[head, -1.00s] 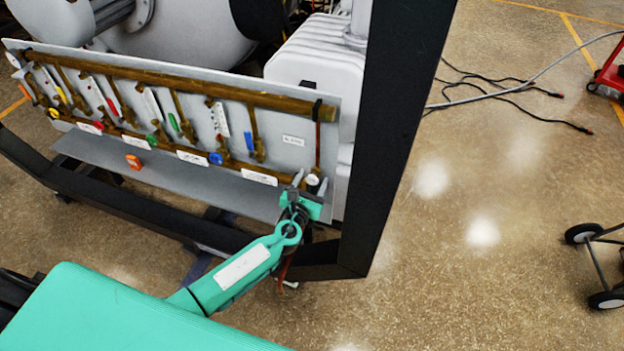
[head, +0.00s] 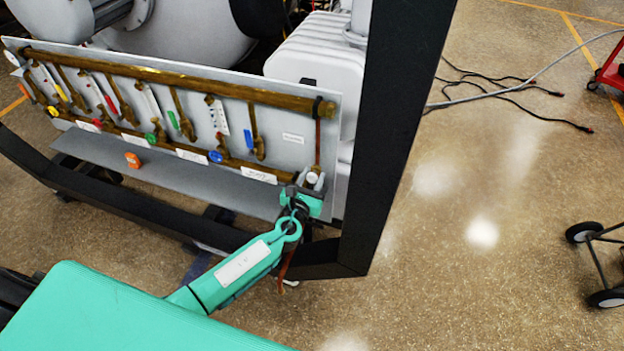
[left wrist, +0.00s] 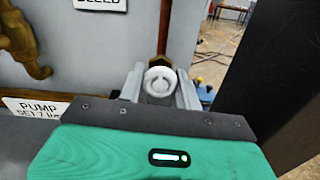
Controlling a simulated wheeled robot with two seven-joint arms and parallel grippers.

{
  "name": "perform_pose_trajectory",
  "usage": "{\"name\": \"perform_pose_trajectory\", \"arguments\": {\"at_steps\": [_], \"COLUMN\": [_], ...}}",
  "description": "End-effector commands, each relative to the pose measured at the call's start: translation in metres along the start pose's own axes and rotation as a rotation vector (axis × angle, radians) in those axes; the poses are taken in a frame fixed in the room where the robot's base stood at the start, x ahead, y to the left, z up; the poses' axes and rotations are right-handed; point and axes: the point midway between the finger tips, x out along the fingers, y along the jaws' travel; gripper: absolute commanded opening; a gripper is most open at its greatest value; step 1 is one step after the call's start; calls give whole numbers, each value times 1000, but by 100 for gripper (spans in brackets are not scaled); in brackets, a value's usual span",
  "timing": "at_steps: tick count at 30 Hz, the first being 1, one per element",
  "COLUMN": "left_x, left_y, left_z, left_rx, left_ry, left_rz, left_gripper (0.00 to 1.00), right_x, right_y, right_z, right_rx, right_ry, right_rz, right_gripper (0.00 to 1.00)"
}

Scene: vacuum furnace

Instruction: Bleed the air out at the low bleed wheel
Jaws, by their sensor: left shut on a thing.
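The low bleed wheel (head: 312,178) is a small white round knob at the lower right corner of the grey valve panel (head: 292,125), at the foot of a thin copper pipe. My left gripper (head: 308,183) is at the wheel, with its fingers shut on it. In the left wrist view the white wheel (left wrist: 161,82) sits between the two grey fingers (left wrist: 160,88). Part of a label reading "BLEED" (left wrist: 100,4) shows above left. My right gripper is not in view.
Brass pipes with coloured valve handles, such as a blue one (head: 215,157), run along the panel left of the wheel. A black frame post (head: 390,120) stands close on the right. An orange box (head: 133,160) lies on the ledge.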

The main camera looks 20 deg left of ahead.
Motion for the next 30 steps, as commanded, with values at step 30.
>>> {"name": "perform_pose_trajectory", "arguments": {"at_steps": [30], "left_x": [0], "left_y": [-1], "left_z": [-2], "left_rx": [-913], "left_ry": [-1], "left_rz": [1], "left_gripper": [11], "right_x": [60], "right_y": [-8], "right_z": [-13], "right_rx": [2], "right_ry": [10], "right_rz": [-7], "right_gripper": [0]}}
